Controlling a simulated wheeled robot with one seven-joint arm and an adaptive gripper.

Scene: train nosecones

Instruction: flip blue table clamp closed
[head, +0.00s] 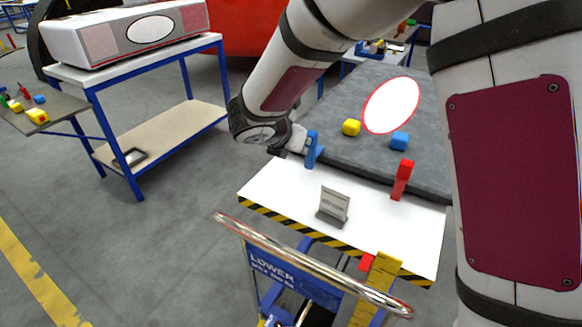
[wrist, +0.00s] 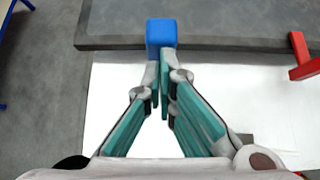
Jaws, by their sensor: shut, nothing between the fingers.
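The blue table clamp (head: 312,150) stands upright at the left end of the grey slab's near edge, beside the white table top. In the wrist view the clamp (wrist: 161,32) shows as a blue block at the slab's edge, straight ahead of my fingertips. My gripper (wrist: 160,70) is shut and empty, its fingertips together just below the blue block in that view. Whether they touch it I cannot tell. In the head view my gripper (head: 292,150) is at the left side of the clamp, mostly hidden by my wrist.
A red clamp (head: 403,180) stands on the slab's edge to the right. A small sign (head: 334,203) stands on the white table top (head: 280,190).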

